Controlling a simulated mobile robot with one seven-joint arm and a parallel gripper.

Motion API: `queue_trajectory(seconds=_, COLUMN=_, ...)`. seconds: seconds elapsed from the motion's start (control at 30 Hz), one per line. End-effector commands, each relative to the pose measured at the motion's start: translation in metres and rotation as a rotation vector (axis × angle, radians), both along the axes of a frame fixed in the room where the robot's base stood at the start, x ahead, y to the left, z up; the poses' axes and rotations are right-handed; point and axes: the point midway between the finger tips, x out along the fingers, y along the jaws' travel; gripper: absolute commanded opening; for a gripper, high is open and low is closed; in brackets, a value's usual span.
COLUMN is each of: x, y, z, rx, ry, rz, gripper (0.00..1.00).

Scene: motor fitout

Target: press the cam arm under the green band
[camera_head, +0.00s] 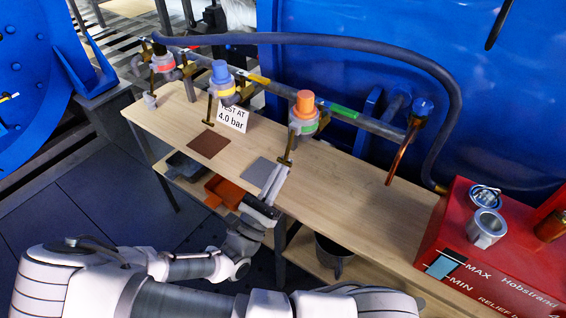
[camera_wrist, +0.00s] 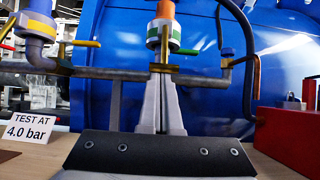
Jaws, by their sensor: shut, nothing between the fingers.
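The valve with the orange cap (camera_head: 304,101) carries a green band (camera_head: 303,128). In the wrist view its green band (camera_wrist: 153,43) is at top centre. A brass cam arm (camera_head: 289,146) hangs below this band, with a crossbar at its lower end. In the wrist view the cam arm's crossbar (camera_wrist: 165,68) lies across the fingertips. My gripper (camera_head: 284,167) is shut and empty, pointing up at the arm's lower end. In the wrist view the shut gripper (camera_wrist: 160,76) is just below or at the crossbar; I cannot tell whether they touch.
A blue-capped valve (camera_head: 220,74) and a red-banded valve (camera_head: 162,62) stand further left on the pipe. A "TEST AT 4.0 bar" card (camera_head: 233,117) is on the wooden bench (camera_head: 345,200). A copper pipe (camera_head: 402,155) hangs to the right, and a red box (camera_head: 500,260) stands at the bench's right end.

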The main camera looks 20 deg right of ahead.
Motion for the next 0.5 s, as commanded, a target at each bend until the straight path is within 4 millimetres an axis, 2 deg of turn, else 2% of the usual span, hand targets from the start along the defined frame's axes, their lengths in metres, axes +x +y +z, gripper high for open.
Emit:
queue_trajectory(seconds=0.03, x=-0.001, y=0.001, z=0.007, rx=0.013, ry=0.010, rz=0.001, gripper=0.00)
queue_trajectory(seconds=0.5, x=-0.015, y=0.019, z=0.027, rx=0.236, ry=0.191, rz=-0.001, gripper=0.00)
